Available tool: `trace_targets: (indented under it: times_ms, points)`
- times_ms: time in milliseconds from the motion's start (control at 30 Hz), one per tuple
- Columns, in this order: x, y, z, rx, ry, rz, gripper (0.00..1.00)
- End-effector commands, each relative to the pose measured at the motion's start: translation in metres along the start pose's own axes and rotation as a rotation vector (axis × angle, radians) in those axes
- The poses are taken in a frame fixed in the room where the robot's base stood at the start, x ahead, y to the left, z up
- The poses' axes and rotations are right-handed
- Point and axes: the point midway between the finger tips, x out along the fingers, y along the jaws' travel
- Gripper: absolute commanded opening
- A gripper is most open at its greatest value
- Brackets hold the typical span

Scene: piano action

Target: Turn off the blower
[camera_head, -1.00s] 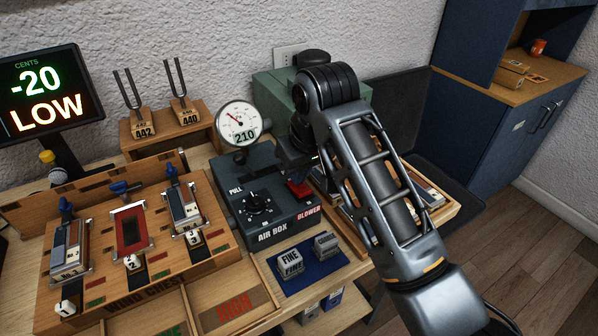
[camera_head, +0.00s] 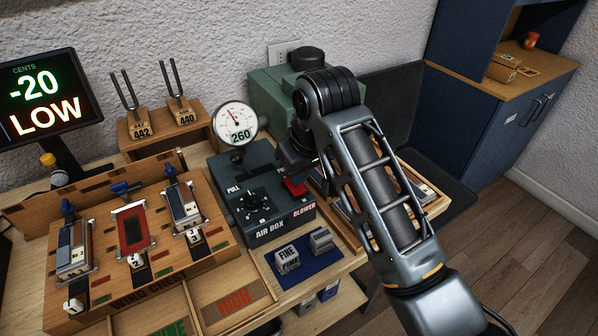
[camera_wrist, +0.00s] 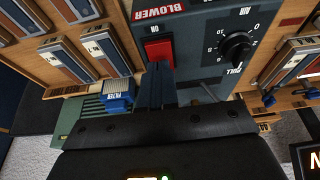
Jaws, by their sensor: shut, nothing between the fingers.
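The blower switch (camera_head: 296,186) is a red rocker on top of the dark air box (camera_head: 262,206), by the red BLOWER label. It also shows in the wrist view (camera_wrist: 158,49), with a small ON mark beside it. Its tilt is hard to tell. My gripper (camera_head: 283,167) is shut and empty, just behind the switch and close to it. In the wrist view its fingertips (camera_wrist: 158,70) lie at the switch's lower edge; whether they touch it I cannot tell. The round gauge (camera_head: 236,122) on the air box reads 260.
A black knob (camera_head: 253,202) marked PULL sits left of the switch. A wooden wind chest (camera_head: 110,268) with reeds stands at left, and a green machine (camera_head: 268,88) behind. FINE and coarse blocks (camera_head: 287,258) lie on a blue mat in front.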

Motion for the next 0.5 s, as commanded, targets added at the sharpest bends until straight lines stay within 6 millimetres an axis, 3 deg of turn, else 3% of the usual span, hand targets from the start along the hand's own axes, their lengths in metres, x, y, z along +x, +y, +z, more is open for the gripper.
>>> trace_targets:
  times_ms: [33,300,500]
  points:
    - [-0.011,0.001,-0.005,0.000,0.000,0.000,0.00]
    - [-0.040,0.004,-0.016,0.000,0.004,0.001,0.00]
    - [-0.084,0.003,-0.016,0.000,0.005,0.001,0.00]
